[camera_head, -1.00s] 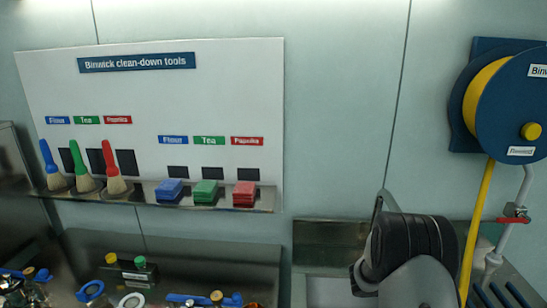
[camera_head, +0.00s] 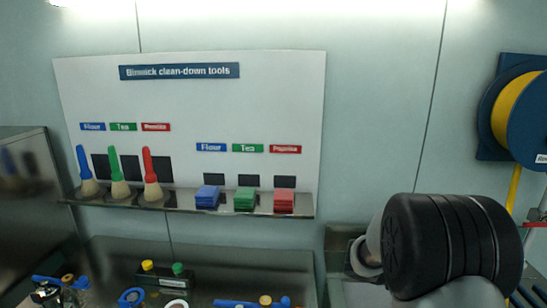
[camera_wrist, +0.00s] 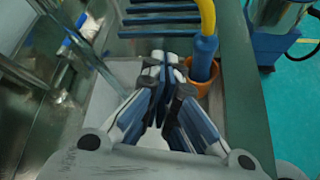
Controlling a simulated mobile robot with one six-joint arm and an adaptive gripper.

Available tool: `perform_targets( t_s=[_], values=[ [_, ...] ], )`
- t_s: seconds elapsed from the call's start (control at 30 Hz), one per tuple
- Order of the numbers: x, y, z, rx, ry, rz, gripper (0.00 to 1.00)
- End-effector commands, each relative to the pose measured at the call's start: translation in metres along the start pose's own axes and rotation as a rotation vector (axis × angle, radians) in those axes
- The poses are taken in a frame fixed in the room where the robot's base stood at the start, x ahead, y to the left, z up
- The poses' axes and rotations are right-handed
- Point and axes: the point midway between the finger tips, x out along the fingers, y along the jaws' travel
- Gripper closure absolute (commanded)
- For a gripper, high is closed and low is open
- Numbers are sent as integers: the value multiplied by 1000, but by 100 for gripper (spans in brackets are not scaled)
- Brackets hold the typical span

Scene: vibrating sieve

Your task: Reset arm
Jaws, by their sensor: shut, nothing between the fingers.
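My gripper (camera_wrist: 160,72) shows in the wrist view with its fingertips together and nothing between them. It points down over a pale flat surface. In the head view a black and grey part of my arm (camera_head: 450,240) fills the lower right, and my gripper is not seen there. Beyond the fingertips in the wrist view is a dark blue slatted piece (camera_wrist: 160,12). An orange cup (camera_wrist: 211,82) with a blue and yellow hose end (camera_wrist: 205,45) stands just right of the fingers.
A tool board (camera_head: 190,110) holds blue, green and red brushes and stacked pads on a shelf (camera_head: 180,203). A hose reel (camera_head: 520,110) hangs at the right. Bottles and blue-handled parts lie on the bench at lower left. Green floor (camera_wrist: 295,110) shows at the right.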

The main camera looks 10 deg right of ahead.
Motion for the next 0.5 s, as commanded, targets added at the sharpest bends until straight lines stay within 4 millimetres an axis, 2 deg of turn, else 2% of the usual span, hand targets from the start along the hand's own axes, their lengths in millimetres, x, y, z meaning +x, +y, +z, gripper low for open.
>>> perform_targets(
  t_s=[0.03, 0.2, 0.33, 0.5],
  values=[
    [-17, -6, 12, 69, 25, -14, 100],
    [-82, -48, 37, 351, 161, -105, 100],
    [-132, -87, 45, 568, 290, -186, 100],
    [-194, -141, 44, 832, 480, -312, 100]
  ],
)
